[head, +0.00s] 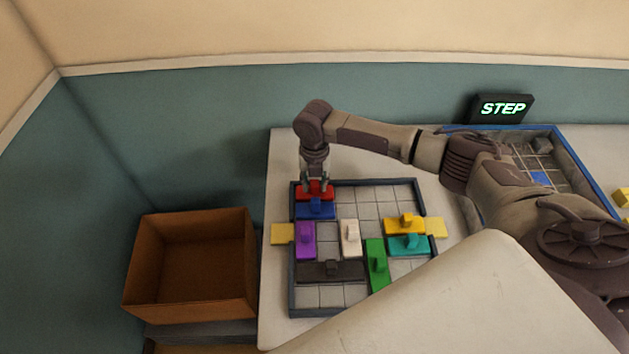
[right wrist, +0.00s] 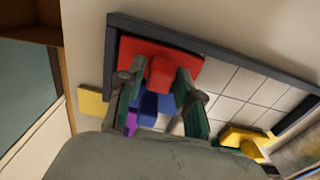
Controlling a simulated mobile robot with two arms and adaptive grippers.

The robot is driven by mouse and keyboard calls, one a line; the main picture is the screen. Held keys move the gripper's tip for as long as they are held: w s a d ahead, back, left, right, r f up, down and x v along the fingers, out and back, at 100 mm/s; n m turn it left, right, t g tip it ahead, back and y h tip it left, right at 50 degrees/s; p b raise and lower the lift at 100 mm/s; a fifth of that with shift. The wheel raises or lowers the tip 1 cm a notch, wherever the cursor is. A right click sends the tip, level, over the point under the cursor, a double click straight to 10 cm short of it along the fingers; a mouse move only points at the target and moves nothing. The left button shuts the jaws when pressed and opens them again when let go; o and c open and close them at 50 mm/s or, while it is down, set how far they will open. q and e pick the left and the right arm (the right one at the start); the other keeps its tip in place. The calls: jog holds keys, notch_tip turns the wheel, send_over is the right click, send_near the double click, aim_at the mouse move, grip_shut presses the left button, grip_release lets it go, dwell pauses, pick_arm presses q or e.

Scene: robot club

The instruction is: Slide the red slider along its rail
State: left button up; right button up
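The red slider (head: 316,188) lies in the far left corner of a dark-framed grid board (head: 377,206). It is a flat block with a raised knob. In the right wrist view the red slider (right wrist: 183,62) lies along the frame's edge. My right gripper (head: 316,184) points down over it from above. In the right wrist view my right gripper (right wrist: 155,78) has its fingers apart, one on each side of the red knob, with a gap visible at the left finger. My left gripper is not in view.
A blue slider (head: 315,209) sits directly in front of the red one, with a purple slider (head: 305,240) before it. Grid cells right of the red slider are free. Yellow tabs (head: 282,234) flank the board. An open brown box (head: 190,265) stands left.

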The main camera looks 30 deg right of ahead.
grip_shut()
jog(key=shift+s+d+p, duration=0.35)
jog(key=shift+d+p, duration=0.05)
jog(key=shift+d, duration=0.35)
jog(key=shift+s+d+p, duration=0.3)
jog(key=shift+d+p, duration=0.05)
jog(key=shift+d, duration=0.35)
jog(key=shift+s+d+p, duration=0.3)
jog(key=shift+s+d, duration=0.1)
jog(key=shift+d, duration=0.35)
jog(key=shift+s+d+p, duration=0.25)
jog(key=shift+s+d, duration=0.1)
jog(key=shift+d, duration=0.45)
jog(key=shift+s+d+p, duration=0.3)
jog(key=shift+s+d, duration=0.1)
jog(key=shift+d, duration=0.35)
jog(key=shift+s+d+p, duration=0.25)
jog(key=shift+s+d, duration=0.35)
jog(key=shift+d, duration=0.65)
jog(key=shift+s+d+p, duration=0.2)
jog(key=shift+s+d, duration=0.35)
jog(key=shift+d, duration=0.65)
jog(key=shift+s+d+p, duration=0.25)
jog(key=shift+s+d, duration=0.35)
jog(key=shift+d, duration=0.65)
grip_release()
notch_tip(320, 180, up, 7)
jog(key=p, duration=0.6)
